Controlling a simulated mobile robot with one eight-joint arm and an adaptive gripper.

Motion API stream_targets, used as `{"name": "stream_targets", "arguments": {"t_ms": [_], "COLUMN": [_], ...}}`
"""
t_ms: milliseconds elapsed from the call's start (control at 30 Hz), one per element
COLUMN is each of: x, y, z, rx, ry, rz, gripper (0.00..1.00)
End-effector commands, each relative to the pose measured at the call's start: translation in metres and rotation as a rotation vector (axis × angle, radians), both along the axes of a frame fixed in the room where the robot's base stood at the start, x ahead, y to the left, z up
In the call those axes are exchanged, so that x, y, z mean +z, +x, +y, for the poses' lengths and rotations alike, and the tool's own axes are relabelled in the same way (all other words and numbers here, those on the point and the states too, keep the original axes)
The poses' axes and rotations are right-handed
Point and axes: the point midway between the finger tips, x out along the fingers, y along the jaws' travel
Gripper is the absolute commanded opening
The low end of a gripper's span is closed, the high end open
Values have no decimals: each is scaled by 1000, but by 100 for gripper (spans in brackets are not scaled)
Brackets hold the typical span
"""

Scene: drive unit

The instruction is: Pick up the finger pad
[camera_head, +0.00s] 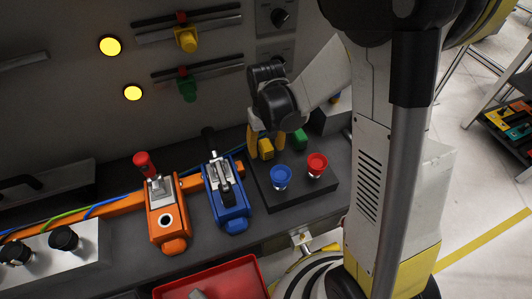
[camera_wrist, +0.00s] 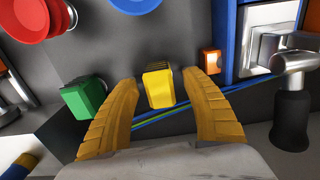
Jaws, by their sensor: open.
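A small yellow block (camera_head: 267,149) stands on the dark raised panel, beside a green block (camera_head: 300,139). No label shows which thing is the finger pad; the yellow block is the one between my fingers. My gripper (camera_head: 264,138) is open and points down at it. In the wrist view, my two yellow fingers (camera_wrist: 160,78) stand on either side of the yellow block (camera_wrist: 160,90), with a gap visible on both sides. The green block (camera_wrist: 86,98) is outside the left finger. The yellow block's lower part is hidden.
A blue round knob (camera_head: 281,175) and a red one (camera_head: 317,162) stand in front of the blocks. Blue (camera_head: 228,200) and orange (camera_head: 167,220) lever clamps are to the left. A red tray (camera_head: 250,268) holds a grey piece (camera_head: 197,294). The back panel has sliders and lamps.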

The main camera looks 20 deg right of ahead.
Motion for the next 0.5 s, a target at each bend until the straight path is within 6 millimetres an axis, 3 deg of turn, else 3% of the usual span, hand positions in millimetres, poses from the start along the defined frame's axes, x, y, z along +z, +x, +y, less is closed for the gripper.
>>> {"name": "stream_targets", "arguments": {"t_ms": [133,167,333,500], "x": [2,2,2,2], "y": [0,0,0,0], "z": [0,0,0,0], "rx": [0,0,0,0], "ry": [0,0,0,0], "rz": [0,0,0,0], "gripper": [56,51,0,0]}}
